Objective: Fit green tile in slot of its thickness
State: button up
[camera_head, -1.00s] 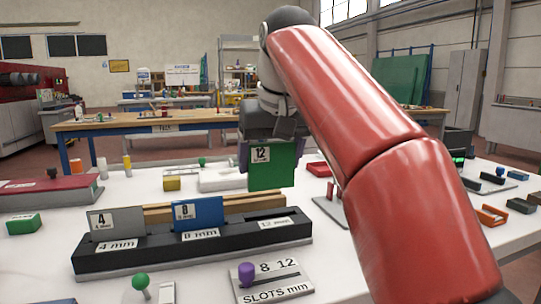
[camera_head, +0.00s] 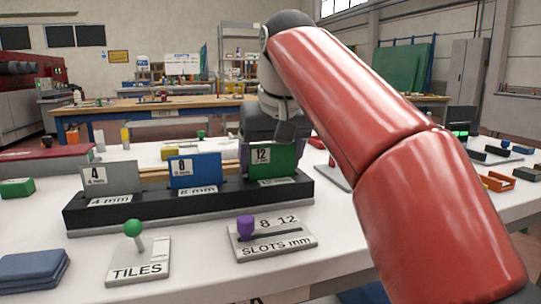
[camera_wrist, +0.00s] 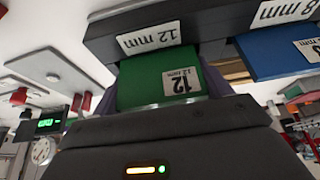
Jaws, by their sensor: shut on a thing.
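The green tile (camera_head: 272,162), marked 12, stands upright at the right end of the black slot rack (camera_head: 190,203), behind the 12 mm label. Its lower edge is hidden by the rack's front wall. In the wrist view the green tile (camera_wrist: 158,82) meets the rack beside the 12 mm label (camera_wrist: 150,37). My gripper (camera_head: 246,157) is shut on the tile from behind, its fingers mostly hidden by it. A grey tile (camera_head: 110,178) marked 4 stands in the 4 mm slot. A blue tile (camera_head: 195,171) marked 8 stands in the 8 mm slot.
In front of the rack are a TILES panel (camera_head: 137,268) with a green knob and a SLOTS mm panel (camera_head: 272,243) with a purple knob. Dark blue cloths (camera_head: 33,272) lie front left. Small green (camera_head: 17,188) and orange (camera_head: 497,181) parts lie near the sides.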

jog(key=shift+f, duration=0.1)
dwell(0.7)
jog(key=o, duration=1.4)
jog(key=p+v, duration=0.3)
jog(key=v, duration=0.4)
jog(key=shift+s+r, duration=0.15)
jog(key=shift+r, duration=0.2)
jog(key=shift+s+d, duration=0.1)
